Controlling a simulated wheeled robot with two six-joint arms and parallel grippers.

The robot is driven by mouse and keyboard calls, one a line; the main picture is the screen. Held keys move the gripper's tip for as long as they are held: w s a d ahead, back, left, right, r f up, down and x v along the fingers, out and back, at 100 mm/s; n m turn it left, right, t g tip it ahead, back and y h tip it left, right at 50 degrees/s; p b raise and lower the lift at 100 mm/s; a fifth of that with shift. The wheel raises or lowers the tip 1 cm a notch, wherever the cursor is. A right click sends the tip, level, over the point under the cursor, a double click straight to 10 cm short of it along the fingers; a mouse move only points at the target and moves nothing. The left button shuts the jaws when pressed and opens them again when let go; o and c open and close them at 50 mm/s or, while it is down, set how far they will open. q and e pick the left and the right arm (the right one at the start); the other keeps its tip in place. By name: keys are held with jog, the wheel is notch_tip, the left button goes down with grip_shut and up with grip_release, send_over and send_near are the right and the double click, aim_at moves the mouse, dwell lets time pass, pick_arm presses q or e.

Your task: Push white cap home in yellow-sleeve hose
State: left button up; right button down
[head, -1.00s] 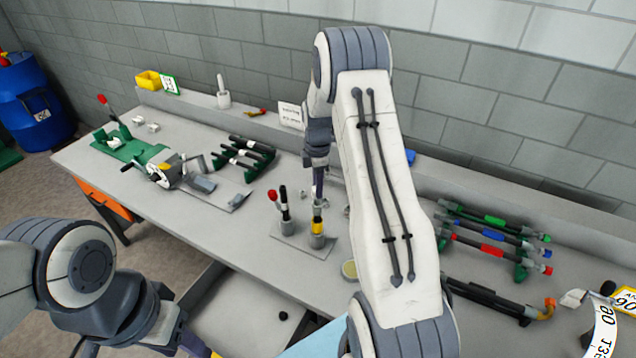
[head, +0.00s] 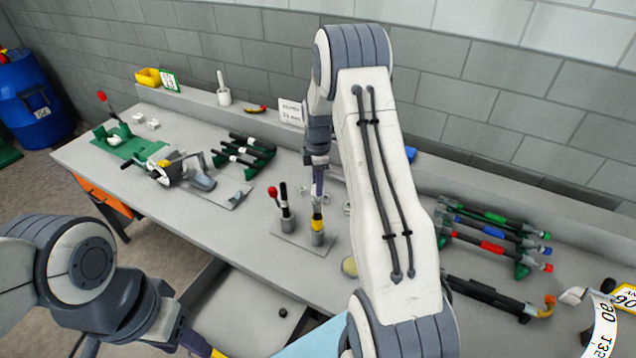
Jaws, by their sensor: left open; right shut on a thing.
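The yellow-sleeve hose (head: 317,225) stands upright in a grey holder on a small grey plate in the middle of the bench. My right gripper (head: 318,194) points down directly above it, shut at the hose's top end. The white cap is largely hidden at the fingertips and too small to make out clearly. My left gripper (head: 203,346) is low at the bottom edge, in front of the bench and well away from the hose; its fingertips are mostly cut off by the frame.
A green rack (head: 245,152) and a hand tool (head: 175,170) lie further left. Banded hoses (head: 492,246) rest on a rack at right. My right arm hides the bench behind it.

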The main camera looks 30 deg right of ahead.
jog(key=shift+f+b, duration=0.95)
jog(key=shift+f, duration=0.55)
dwell(0.5)
jog(key=shift+c, duration=2.3)
grip_release()
jog(key=shift+r, duration=0.25)
notch_tip(320, 180, up, 9)
jog(key=b, duration=0.3)
jog(key=shift+f, duration=0.15)
jog(key=shift+r, duration=0.65)
